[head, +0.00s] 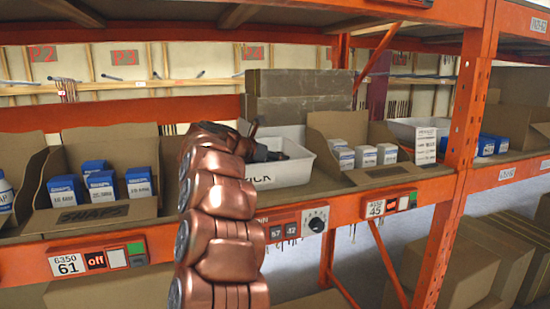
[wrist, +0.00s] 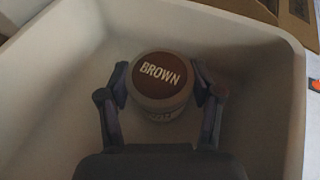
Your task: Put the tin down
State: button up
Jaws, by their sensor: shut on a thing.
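The tin (wrist: 160,80) has a round brown lid with the word BROWN and a pale side below it. In the wrist view my gripper (wrist: 161,92) is shut on it, one finger on each side. The tin is inside the white bin (wrist: 40,75), and I cannot tell whether it touches the bin floor. In the head view my gripper (head: 268,152) reaches into the white bin (head: 290,174) on the shelf, partly hidden by my arm. The tin is not visible there.
Left of the bin a cardboard box (head: 120,210) holds blue and white cartons. On the right another cardboard box (head: 385,174) holds small white cartons. Brown boxes (head: 300,85) are stacked behind the bin. An orange upright (head: 465,120) stands at the right.

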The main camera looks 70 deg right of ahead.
jog(key=o, duration=1.2)
jog(key=shift+r+p, duration=0.15)
jog(key=shift+p, duration=0.2)
jog(key=shift+w+a+b, duration=0.15)
jog(key=shift+a+b, duration=0.15)
jog(key=shift+b, duration=0.1)
jog(key=b+v, duration=0.4)
jog(key=v, duration=0.7)
jog(key=shift+a+b, duration=0.15)
jog(key=shift+b, duration=0.25)
jog(key=shift+w+r, duration=0.1)
jog(key=shift+r, duration=0.1)
